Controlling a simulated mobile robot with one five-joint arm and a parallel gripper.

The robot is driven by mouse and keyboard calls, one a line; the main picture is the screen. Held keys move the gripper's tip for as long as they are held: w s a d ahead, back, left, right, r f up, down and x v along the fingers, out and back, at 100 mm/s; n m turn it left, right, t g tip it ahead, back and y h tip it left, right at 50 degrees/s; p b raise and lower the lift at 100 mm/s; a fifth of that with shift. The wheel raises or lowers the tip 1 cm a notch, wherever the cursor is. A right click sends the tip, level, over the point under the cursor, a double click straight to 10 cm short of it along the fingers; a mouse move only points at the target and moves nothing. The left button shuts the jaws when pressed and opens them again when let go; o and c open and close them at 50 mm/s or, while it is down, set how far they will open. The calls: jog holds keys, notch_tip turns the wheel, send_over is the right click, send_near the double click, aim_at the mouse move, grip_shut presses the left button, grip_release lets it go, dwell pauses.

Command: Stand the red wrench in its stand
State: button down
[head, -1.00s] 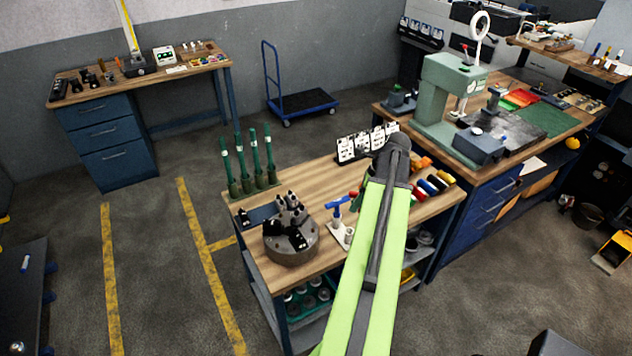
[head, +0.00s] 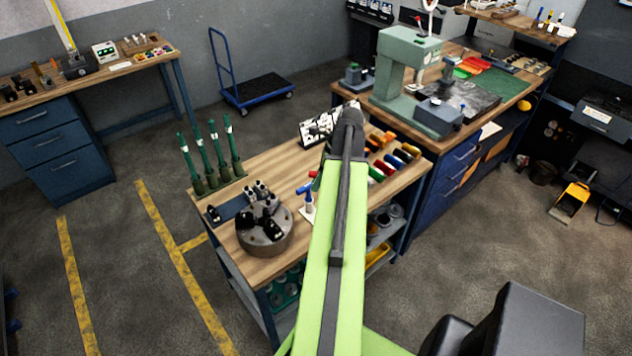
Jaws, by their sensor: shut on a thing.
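A small red piece (head: 313,174), possibly the red wrench's handle, shows at the left edge of my green arm. The arm hides the rest, so I cannot tell whether it is held or standing. Just left of and below it is a blue T-handled wrench (head: 306,188), upright over a small pale stand (head: 308,213) on the wooden bench (head: 262,170). The stand's right part is behind my arm. My arm reaches over the bench, and its dark far end is near the white card rack. The gripper's fingers are hidden behind the arm.
A round grey chuck (head: 264,236) sits at the bench's near left. Several green upright tools (head: 209,160) stand at its left back. Coloured-handled tools (head: 393,160) lie right of my arm. A green press (head: 402,75) stands on the bench behind. Floor at the left is clear.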

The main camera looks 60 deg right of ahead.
notch_tip(320, 180, down, 11)
jog(key=b, duration=1)
jog(key=shift+r, duration=0.2)
jog(key=c, duration=1.2)
grip_release()
jog(key=shift+r, duration=0.15)
jog(key=p+v, duration=1.6)
jog(key=v, duration=0.1)
jog(key=shift+d+r, duration=0.1)
